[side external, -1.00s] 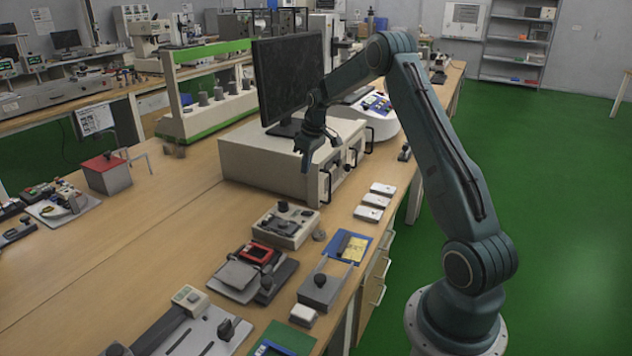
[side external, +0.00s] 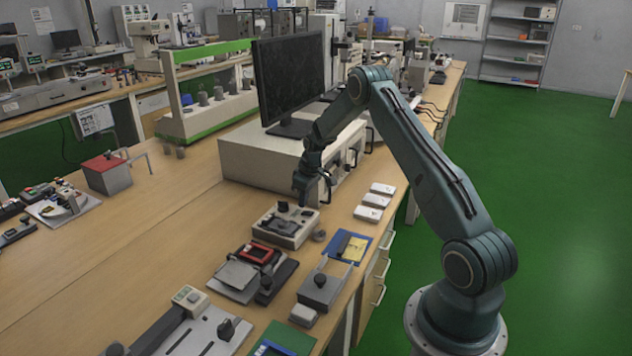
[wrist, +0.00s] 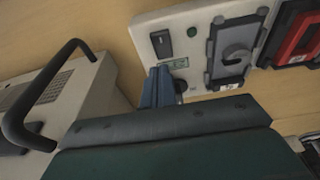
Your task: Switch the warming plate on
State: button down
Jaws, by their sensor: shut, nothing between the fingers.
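The likely warming plate (side external: 287,226) is a low off-white box with a dark top part, on the wooden bench in the side external view. I cannot tell which way the switch is set. My gripper (side external: 306,195) is shut and empty, just above and behind the box's far right part. In the wrist view my shut fingers (wrist: 160,76) point towards the switch, over the box's near edge; contact cannot be told.
A large beige cabinet (side external: 262,163) with black handles and a monitor (side external: 290,75) stands close behind my gripper. Several white blocks (side external: 368,213) lie to the right. A red-framed device (side external: 257,253) and a blue-yellow card (side external: 350,247) sit nearer the camera.

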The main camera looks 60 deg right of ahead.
jog(key=shift+s+f, duration=0.1)
jog(key=shift+f, duration=0.3)
jog(key=shift+f, duration=0.1)
jog(key=shift+f+g, duration=0.35)
jog(key=shift+g, duration=0.25)
jog(key=shift+r, duration=0.1)
jog(key=shift+s+r, duration=0.2)
jog(key=shift+s, duration=0.45)
dwell(0.3)
